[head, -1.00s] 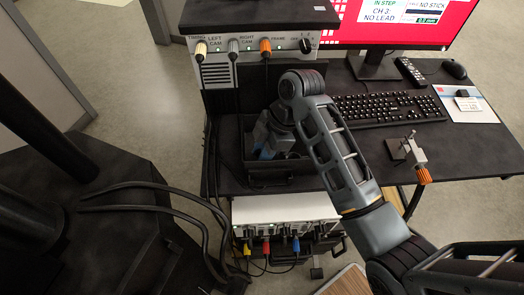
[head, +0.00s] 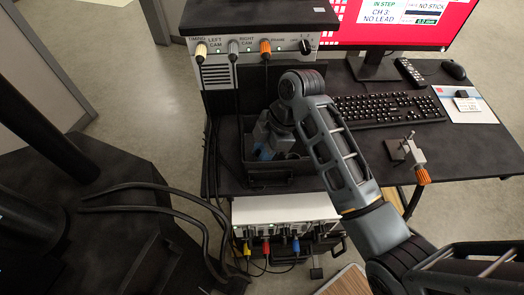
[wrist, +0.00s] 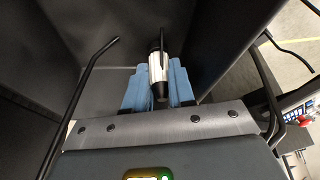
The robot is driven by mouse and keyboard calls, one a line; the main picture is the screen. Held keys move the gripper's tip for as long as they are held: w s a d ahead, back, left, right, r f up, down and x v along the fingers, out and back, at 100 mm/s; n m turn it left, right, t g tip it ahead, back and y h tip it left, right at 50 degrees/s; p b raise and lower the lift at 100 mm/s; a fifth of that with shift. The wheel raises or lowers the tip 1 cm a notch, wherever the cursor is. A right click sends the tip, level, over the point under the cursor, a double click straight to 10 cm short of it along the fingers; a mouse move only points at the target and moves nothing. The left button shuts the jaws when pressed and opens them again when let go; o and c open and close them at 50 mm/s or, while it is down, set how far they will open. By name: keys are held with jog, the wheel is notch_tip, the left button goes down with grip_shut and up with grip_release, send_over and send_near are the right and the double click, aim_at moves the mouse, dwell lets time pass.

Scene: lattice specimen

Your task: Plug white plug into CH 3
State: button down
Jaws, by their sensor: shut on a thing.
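My gripper (wrist: 158,88) is shut on a white plug (wrist: 155,66), which sits between its blue finger pads in the wrist view. The plug is a white cylinder with a black end and a black stem or lead. In the head view my gripper (head: 264,152) is low inside a dark open bin (head: 270,180) on the desk; the plug is hidden there. The white-topped channel box (head: 285,208) stands below the desk edge, with yellow (head: 247,250), red (head: 266,248) and blue (head: 296,244) plugs along its front. Its channel labels are too small to read.
A camera box (head: 255,70) with three plugged leads and a knob stands behind the bin. A keyboard (head: 388,108), a small clamp with an orange knob (head: 422,177) and a red monitor (head: 410,22) reading "CH 3: NO LEAD" are to the right. Leads hang left of the desk.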

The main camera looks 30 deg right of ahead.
jog(key=shift+r+p, duration=0.5)
dwell(0.6)
jog(key=shift+r+p, duration=0.6)
jog(key=shift+r, duration=1.45)
